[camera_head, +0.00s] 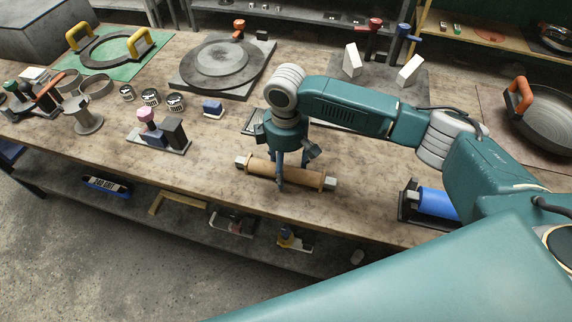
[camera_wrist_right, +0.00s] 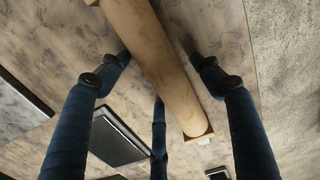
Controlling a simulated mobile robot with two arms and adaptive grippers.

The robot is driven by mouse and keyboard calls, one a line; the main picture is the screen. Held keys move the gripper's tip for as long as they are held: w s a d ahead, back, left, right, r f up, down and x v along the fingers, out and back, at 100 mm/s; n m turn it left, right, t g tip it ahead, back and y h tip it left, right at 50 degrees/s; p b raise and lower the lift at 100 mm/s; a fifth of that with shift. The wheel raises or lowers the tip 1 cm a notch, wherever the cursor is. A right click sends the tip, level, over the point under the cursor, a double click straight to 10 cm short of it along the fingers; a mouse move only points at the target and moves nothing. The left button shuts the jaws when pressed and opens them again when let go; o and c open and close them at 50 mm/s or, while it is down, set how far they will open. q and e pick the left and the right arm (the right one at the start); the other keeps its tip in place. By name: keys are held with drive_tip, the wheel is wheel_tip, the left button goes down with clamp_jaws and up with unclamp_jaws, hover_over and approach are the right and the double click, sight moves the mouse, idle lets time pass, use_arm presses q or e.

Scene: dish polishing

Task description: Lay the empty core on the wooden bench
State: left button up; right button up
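The empty core (camera_head: 296,178), a plain tan tube with pale end pieces, is lengthwise near the front edge of the wooden bench (camera_head: 222,160). I cannot tell whether it rests on the top or hangs just above it. My right gripper (camera_head: 281,172) points down over its middle, one finger in front and the others behind. In the right wrist view, the core (camera_wrist_right: 160,65) runs between the spread fingers, with a visible gap beside the right finger. The fingers look open around it; contact on the far side is hidden. My left gripper is not in view.
A blue roll (camera_head: 437,203) sits in a dark holder right of the core. A block with a pink-knobbed tool (camera_head: 155,135) stands to the left. A round grey disc (camera_head: 222,62) on a plate lies behind. The bench is clear between core and pink-knobbed tool.

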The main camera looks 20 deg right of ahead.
wheel_tip(320, 180, up, 13)
drive_tip(key=b, duration=0.2)
drive_tip(key=shift+f+b, duration=0.15)
drive_tip(key=shift+b, duration=0.25)
idle(0.4)
